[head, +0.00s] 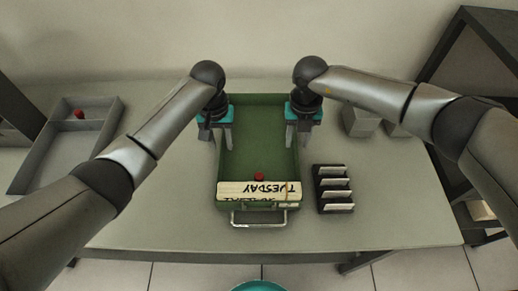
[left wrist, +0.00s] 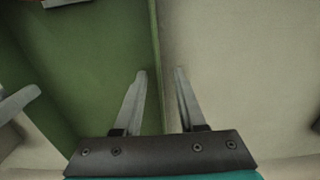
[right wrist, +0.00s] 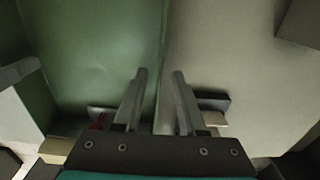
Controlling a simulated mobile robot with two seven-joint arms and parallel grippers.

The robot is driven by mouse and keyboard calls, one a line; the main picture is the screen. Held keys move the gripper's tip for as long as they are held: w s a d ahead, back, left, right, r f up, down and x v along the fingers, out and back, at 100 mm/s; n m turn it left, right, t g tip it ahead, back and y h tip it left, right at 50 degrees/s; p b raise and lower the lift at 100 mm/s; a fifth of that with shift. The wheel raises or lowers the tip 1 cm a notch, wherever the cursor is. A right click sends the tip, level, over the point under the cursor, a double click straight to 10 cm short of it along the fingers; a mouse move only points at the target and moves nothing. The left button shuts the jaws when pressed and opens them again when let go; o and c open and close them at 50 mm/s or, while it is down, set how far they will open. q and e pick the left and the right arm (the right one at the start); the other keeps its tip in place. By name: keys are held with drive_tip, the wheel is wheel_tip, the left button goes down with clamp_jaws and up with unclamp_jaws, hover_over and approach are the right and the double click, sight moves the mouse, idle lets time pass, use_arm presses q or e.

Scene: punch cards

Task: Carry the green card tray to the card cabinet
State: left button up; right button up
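The green card tray (head: 260,135) lies on the table in front of me, with a handle (head: 258,219) and a "TUESDAY" label card (head: 258,190) at its near end. A small red object (head: 259,177) is inside it. My left gripper (head: 216,140) is at the tray's left side wall and my right gripper (head: 298,142) at its right side wall. In the left wrist view the fingers (left wrist: 160,75) stand on both sides of the tray wall with gaps. In the right wrist view the fingers (right wrist: 159,75) also straddle the wall, apart from it.
A dark cabinet-like frame (head: 480,50) stands at the right. A black rack with white cards (head: 333,188) is close to the tray's right. A grey divided tray (head: 50,155) with a red object (head: 79,113) is at the left. Grey blocks (head: 360,122) lie behind my right arm.

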use_arm(q)
drive_tip(key=shift+f, duration=0.75)
use_arm(e)
drive_tip(key=shift+f, duration=0.8)
use_arm(q)
clamp_jaws()
use_arm(e)
clamp_jaws()
use_arm(q)
drive_tip(key=shift+w+r, duration=0.1)
drive_tip(key=shift+r, duration=0.05)
use_arm(e)
drive_tip(key=shift+w+r, duration=0.1)
drive_tip(key=shift+r, duration=0.05)
